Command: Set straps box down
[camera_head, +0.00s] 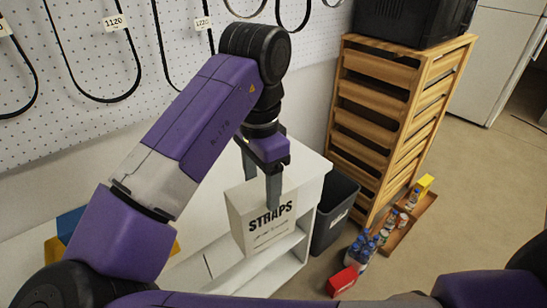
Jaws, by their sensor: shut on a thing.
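The straps box (265,231) is a white box with "STRAPS" printed in black on its front. My gripper (272,198) points down at the box's top edge and is shut on it, one finger showing in front of the box's front face. The box is upright, in front of the white shelf unit (312,168). Whether its bottom touches a surface cannot be told from this view.
A dark bin (332,212) stands right of the shelf unit. A wooden slatted rack (390,110) is behind it, with a black appliance (408,20) on top. Bottles (364,247) and a red box (342,281) are on the floor. Belts (107,60) hang on the pegboard.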

